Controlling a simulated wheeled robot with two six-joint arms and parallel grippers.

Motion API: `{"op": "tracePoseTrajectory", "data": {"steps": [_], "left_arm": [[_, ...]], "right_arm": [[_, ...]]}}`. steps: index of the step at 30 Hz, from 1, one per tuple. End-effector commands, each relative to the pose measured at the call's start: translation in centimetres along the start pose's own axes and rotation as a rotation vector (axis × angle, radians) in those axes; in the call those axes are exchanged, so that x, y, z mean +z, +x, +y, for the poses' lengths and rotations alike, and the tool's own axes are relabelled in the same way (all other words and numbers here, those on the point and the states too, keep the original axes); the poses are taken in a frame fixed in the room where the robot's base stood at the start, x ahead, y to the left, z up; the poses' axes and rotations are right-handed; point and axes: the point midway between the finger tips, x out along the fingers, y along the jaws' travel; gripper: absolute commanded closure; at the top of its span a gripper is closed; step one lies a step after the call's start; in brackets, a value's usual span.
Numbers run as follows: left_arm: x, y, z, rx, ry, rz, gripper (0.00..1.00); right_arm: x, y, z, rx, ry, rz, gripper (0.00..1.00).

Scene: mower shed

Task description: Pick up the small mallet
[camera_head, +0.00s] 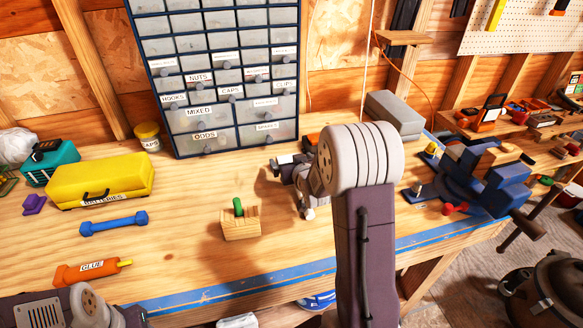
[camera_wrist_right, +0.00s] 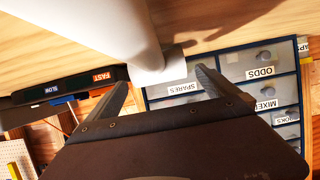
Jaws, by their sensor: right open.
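My right gripper (camera_head: 290,188) is over the bench, in front of the drawer cabinet and partly hidden by my forearm. In the wrist view it is open (camera_wrist_right: 162,82). A large pale, smooth rounded shape (camera_wrist_right: 110,35) with a small pale end piece (camera_wrist_right: 174,63) reaches in between or in front of its fingers. I cannot tell whether this is the small mallet or whether it touches the fingers. In the head view no mallet can be told for certain. A wooden block (camera_head: 240,226) with a green peg (camera_head: 238,207) stands left of the right gripper. My left gripper is not clearly visible.
The drawer cabinet (camera_head: 225,62) stands at the back. A blue vise-like tool (camera_head: 490,190) stands right. Bare bench lies around the block.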

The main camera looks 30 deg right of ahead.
Motion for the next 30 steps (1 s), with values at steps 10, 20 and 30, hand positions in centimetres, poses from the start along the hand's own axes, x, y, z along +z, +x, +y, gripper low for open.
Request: {"op": "tracePoseTrajectory", "data": {"steps": [10,20,30], "left_arm": [[0.0,0.0,0.0,0.000,0.000,0.000,0.54],[0.0,0.0,0.0,0.000,0.000,0.000,0.54],[-0.1,-1.1,0.0,0.000,0.000,0.000,0.54]], "right_arm": [[0.0,0.1,0.0,0.000,0.000,0.000,0.41],[-0.1,0.1,0.0,0.000,0.000,0.002,0.91],[-5.8,-2.2,0.0,0.000,-0.001,0.011,0.91]]}}
